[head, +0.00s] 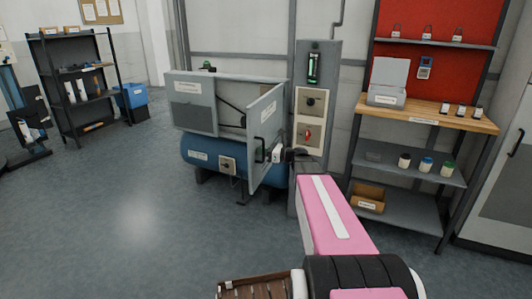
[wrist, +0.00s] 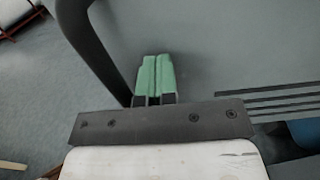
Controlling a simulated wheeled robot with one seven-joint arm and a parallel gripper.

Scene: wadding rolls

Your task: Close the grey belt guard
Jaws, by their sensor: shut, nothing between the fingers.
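The grey belt guard (head: 266,120) is a hinged panel on the machine above a blue tank. It stands swung out, and a dark belt (head: 231,115) shows in the opening to its left. Its black handle (head: 259,151) is on the panel's lower part. My gripper (head: 275,155) is at the panel's right-hand face, close to the handle. In the wrist view the green fingertips (wrist: 152,75) are together and empty, facing the grey panel (wrist: 230,50). The dark curved handle (wrist: 92,45) passes just left of them. Whether the fingertips touch the panel is unclear.
The blue tank (head: 205,153) sits beneath the guard. A grey control post (head: 311,100) stands close on the right, near my arm. A shelf unit with a wooden top (head: 432,115) is further right. The floor (head: 120,210) at left is clear.

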